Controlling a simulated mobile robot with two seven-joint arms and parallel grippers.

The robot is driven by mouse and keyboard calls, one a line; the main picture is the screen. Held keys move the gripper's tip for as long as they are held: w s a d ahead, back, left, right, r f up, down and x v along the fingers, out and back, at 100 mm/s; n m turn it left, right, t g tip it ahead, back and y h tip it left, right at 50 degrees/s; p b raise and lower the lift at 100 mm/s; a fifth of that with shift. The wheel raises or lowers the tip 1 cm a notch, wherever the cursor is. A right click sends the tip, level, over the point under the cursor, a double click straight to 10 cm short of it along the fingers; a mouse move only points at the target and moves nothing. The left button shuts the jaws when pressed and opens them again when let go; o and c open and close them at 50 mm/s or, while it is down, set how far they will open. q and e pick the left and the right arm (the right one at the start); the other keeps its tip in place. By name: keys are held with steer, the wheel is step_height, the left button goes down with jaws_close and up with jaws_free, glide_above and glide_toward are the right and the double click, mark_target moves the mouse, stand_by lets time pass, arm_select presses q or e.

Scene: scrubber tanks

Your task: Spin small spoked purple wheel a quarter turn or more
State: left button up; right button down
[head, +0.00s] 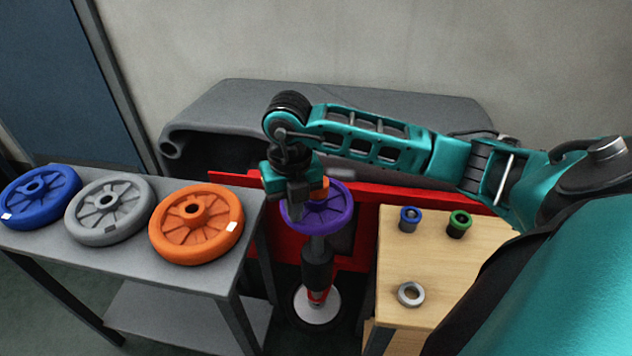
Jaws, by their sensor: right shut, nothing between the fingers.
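The small spoked purple wheel (335,213) sits on top of a dark upright post (318,264) between the grey table and the wooden table. An orange piece (320,190) shows at its hub, partly hidden. My right gripper (297,213) points down at the wheel's left side, with its fingers shut and nothing between them. The fingers overlap the wheel's left rim and spokes in the picture; I cannot tell whether they touch it. My left gripper is not in view.
A blue wheel (42,211), a grey wheel (103,232) and an orange wheel (224,251) lie on the grey table (251,205). A blue-topped piece (410,219), a green-topped piece (458,224) and a metal ring (411,294) rest on the wooden table (445,272). A red panel (397,194) stands behind.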

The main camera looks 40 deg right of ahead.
mark_target(314, 225)
steer(key=shift+s, duration=0.25)
steer(key=shift+s+d, duration=0.3)
steer(key=shift+s, duration=0.5)
steer(key=shift+s+d+f, duration=0.15)
steer(key=shift+s+d, duration=0.35)
steer(key=shift+s, duration=0.1)
steer(key=shift+s+d, duration=0.1)
